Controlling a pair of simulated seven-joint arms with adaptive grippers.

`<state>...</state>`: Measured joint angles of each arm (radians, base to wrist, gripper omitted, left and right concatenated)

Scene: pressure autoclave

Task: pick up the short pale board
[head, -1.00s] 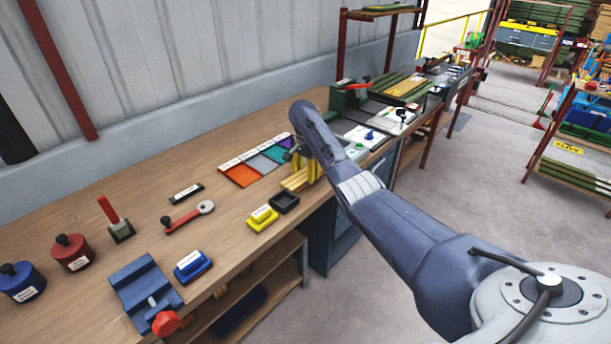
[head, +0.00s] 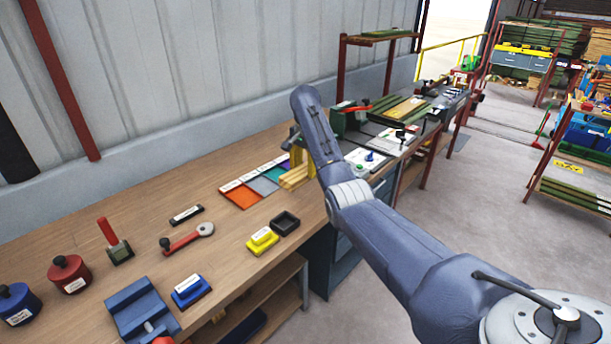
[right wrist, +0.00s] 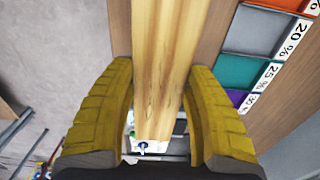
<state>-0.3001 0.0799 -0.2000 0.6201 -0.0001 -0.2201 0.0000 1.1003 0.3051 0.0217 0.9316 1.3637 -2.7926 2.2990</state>
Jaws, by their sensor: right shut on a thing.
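The short pale board (right wrist: 163,50) runs lengthwise between the two yellow fingers of my right gripper (right wrist: 160,75) in the right wrist view. The gripper is shut on it. In the head view the board (head: 293,179) shows below the yellow fingers (head: 297,158), near the bench's front edge and beside the colour swatches. It appears raised a little off the bench top. My right forearm hides part of the gripper. My left gripper is in neither view.
Colour swatches (head: 241,195) lie to the left of the board. A white panel with a blue knob (head: 369,157) lies beyond my arm. The aisle floor (head: 480,200) is clear.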

